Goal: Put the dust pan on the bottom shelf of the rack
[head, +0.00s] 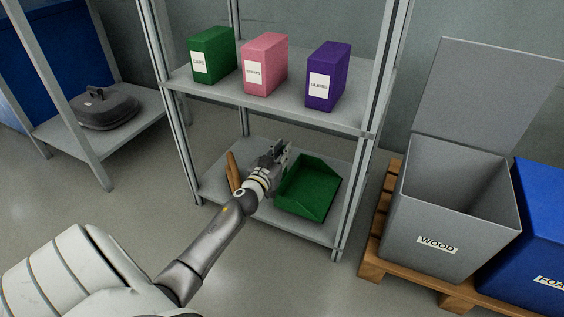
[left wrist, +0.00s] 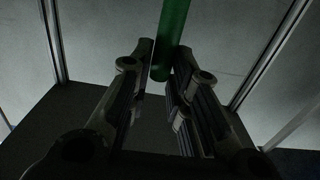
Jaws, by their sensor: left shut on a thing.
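The green dust pan (head: 310,188) is at the bottom shelf (head: 213,188) of the grey rack, over its right half. Its open tray faces up. I cannot tell whether it touches the shelf or is held just above it. My left gripper (head: 277,155) reaches in over the shelf, on the left side of the pan. In the left wrist view the pan's green handle (left wrist: 172,30) runs between the fingers of my left gripper (left wrist: 163,85), which is shut on it. My right gripper is not in view.
A brown wooden item (head: 233,170) is on the bottom shelf left of my gripper. Green (head: 212,55), pink (head: 264,64) and purple (head: 328,76) boxes stand on the shelf above. A grey WOOD bin (head: 450,220) on a pallet stands right. A dark case (head: 105,110) lies on another rack.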

